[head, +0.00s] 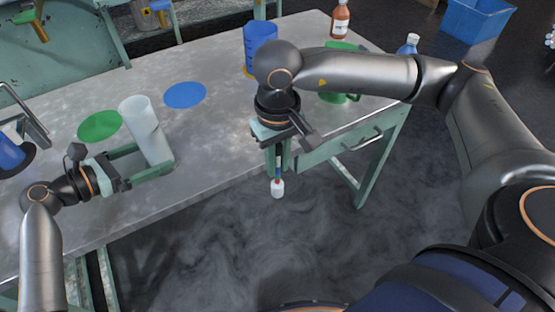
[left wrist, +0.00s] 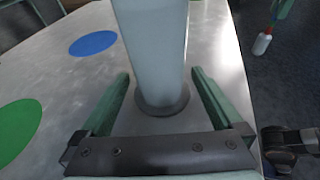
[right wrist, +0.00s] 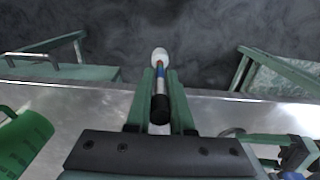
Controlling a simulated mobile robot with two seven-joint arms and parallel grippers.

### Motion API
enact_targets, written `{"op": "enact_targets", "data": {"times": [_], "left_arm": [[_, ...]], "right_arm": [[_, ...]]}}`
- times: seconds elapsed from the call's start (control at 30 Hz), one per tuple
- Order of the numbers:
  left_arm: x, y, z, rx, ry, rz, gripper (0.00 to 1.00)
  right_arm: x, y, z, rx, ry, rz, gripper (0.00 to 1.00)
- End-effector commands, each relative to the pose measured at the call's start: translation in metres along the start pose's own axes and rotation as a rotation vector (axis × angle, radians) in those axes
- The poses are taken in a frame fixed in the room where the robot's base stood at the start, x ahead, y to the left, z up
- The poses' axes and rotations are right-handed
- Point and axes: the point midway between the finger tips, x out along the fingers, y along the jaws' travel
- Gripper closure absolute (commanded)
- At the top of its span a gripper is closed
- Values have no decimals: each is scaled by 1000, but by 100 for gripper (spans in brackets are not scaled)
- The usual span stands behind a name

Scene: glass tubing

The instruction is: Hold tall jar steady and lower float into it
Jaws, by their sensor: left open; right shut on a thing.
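The tall jar (head: 146,130), a pale translucent cylinder on a grey round foot, stands upright near the table's front edge; it fills the middle of the left wrist view (left wrist: 155,50). My left gripper (head: 154,162) is open, its green fingers on either side of the jar, with gaps showing in the left wrist view. My right gripper (right wrist: 163,112) is shut on the float (right wrist: 160,92), a thin stick with a black end, red and blue bands and a white bulb. In the head view the float (head: 277,187) hangs bulb down beyond the table's front edge, right of the jar.
The grey table (head: 215,130) bears a green disc (head: 100,126) and a blue disc (head: 185,95). A blue beaker (head: 260,42), a green mug (head: 338,97) and a brown bottle (head: 340,20) stand towards the right. The tabletop between the jar and my right gripper is clear.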

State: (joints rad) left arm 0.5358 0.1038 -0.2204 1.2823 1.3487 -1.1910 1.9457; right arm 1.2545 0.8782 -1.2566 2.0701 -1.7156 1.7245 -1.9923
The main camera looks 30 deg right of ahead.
Motion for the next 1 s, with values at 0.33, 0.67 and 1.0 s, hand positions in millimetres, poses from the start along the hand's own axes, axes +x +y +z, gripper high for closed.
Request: {"op": "enact_targets", "data": {"times": [0.33, 0.67, 1.0], "left_arm": [[-71, 0, -1, 1, 4, 3, 0], [-110, 0, 0, 0, 1, 0, 0], [-112, 0, 0, -1, 0, 0, 0]], "right_arm": [[0, 0, 0, 0, 0, 0, 100], [0, 0, 0, 0, 0, 0, 100], [0, 0, 0, 0, 0, 0, 100]]}}
